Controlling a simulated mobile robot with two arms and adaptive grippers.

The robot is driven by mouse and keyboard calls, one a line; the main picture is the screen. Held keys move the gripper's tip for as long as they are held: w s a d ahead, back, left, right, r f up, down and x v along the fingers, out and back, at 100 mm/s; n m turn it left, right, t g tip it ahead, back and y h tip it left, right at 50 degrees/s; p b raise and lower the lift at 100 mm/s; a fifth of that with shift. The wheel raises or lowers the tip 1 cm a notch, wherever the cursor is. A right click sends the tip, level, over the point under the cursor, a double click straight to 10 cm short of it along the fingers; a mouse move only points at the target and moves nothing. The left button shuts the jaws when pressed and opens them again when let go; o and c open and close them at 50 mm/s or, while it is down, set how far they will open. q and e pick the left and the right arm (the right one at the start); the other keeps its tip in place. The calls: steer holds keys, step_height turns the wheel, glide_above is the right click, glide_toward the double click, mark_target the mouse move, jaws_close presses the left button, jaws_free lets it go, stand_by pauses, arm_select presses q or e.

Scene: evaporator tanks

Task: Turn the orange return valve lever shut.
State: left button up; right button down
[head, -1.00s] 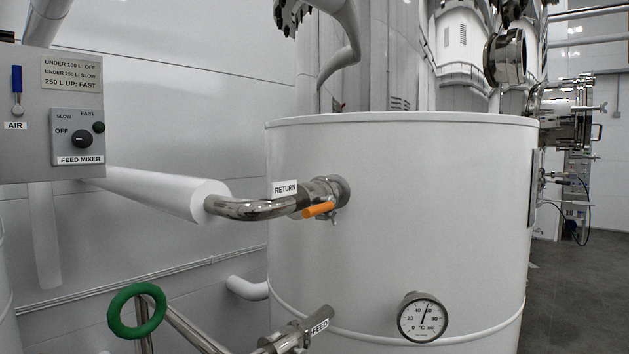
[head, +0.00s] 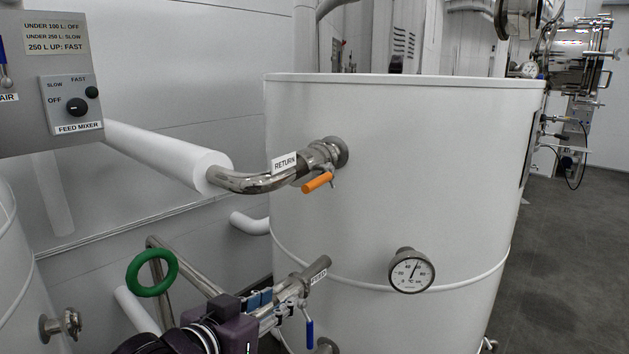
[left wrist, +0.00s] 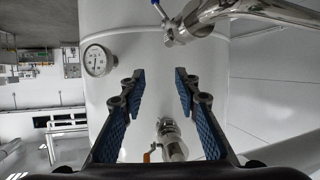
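The orange return valve lever (head: 318,181) sits below the return valve (head: 321,156), at the end of the metal pipe labelled RETURN. It slants down to the left, across the pipe line. In the left wrist view the orange lever (left wrist: 147,157) shows small at the bottom, beside the valve body (left wrist: 171,139). My left gripper (head: 276,304) is low in the head view, below the lever and apart from it, in front of the FEED pipe. In the left wrist view its two blue-padded fingers (left wrist: 159,84) are wide apart with nothing between them. My right gripper is out of view.
The white tank (head: 420,170) carries a dial thermometer (head: 411,271). The FEED pipe (head: 311,275) with a blue lever (head: 309,333) and a green handwheel (head: 152,273) are near my left gripper. The FEED MIXER box (head: 74,106) is at left. Floor at right is clear.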

mark_target(314, 185)
arm_select(q)
steer(key=d+r+t+h, duration=0.1)
steer(key=r, duration=0.5)
steer(key=d+r+m+t+h, duration=0.1)
steer(key=r, duration=0.5)
steer(key=w+d+r+t+h, duration=0.1)
steer(key=r, duration=0.6)
steer(key=shift+m, duration=0.4)
steer(key=shift+w+d+r, duration=0.1)
steer(key=shift+w+r, duration=0.05)
steer(key=shift+r, duration=0.1)
steer(key=shift+w+d+p, duration=0.15)
steer(key=shift+w+p, duration=0.2)
steer(key=p+x, duration=0.2)
steer(key=x, duration=0.3)
steer(key=shift+w+d, duration=0.1)
steer(key=shift+w, duration=0.05)
steer(key=shift+w+d+f+p, duration=0.1)
steer(key=shift+w+d+p, duration=0.25)
steer(key=shift+w, duration=0.25)
steer(key=shift+a, duration=0.1)
steer(key=shift+c, duration=0.3)
jaws_close()
